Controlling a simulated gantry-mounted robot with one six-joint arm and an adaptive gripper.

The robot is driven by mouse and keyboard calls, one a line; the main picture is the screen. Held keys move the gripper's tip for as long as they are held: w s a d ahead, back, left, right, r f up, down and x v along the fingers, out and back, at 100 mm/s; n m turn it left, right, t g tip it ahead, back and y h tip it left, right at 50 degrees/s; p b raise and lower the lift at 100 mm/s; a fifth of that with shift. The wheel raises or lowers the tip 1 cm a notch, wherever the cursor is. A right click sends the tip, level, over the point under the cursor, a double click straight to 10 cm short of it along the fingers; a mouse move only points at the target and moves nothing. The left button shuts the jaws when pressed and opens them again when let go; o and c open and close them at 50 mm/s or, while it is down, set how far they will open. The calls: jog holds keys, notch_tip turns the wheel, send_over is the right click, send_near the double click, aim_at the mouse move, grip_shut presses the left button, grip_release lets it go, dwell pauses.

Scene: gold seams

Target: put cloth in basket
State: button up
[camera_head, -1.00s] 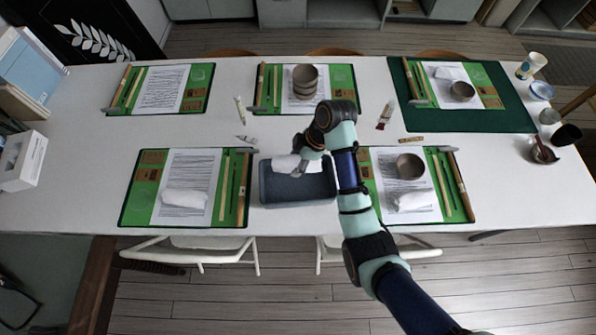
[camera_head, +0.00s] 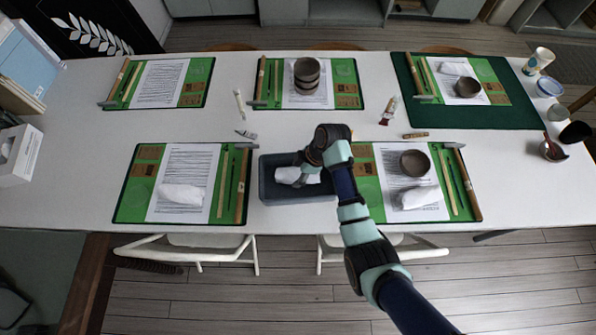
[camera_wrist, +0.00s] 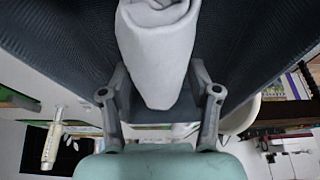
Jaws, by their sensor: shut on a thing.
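A white rolled cloth (camera_head: 297,175) is between the fingers of my gripper (camera_head: 303,168), over and within the outline of the dark grey basket (camera_head: 297,196). In the wrist view, the cloth (camera_wrist: 158,45) fills the space between the two fingers of my gripper (camera_wrist: 160,95), which is shut on it. The basket's ribbed inner wall (camera_wrist: 60,40) surrounds the cloth there. I cannot tell whether the cloth touches the basket floor. Other white rolled cloths lie on the front left mat (camera_head: 181,197), the front right mat (camera_head: 418,197) and the back right mat (camera_head: 453,69).
The white table (camera_head: 60,185) carries green mats with papers and wooden tools on both sides of the basket. A stack of bowls (camera_head: 306,75) stands at the back middle. A single bowl (camera_head: 413,162) stands on the front right mat. Tubes (camera_head: 389,108) lie between the rows.

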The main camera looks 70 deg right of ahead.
jog(key=shift+f, duration=0.2)
jog(key=o, duration=1.1)
jog(key=p+v, duration=0.3)
jog(key=v, duration=0.9)
jog(key=shift+r+p, duration=0.25)
jog(key=shift+p, duration=0.15)
jog(key=shift+w, duration=0.2)
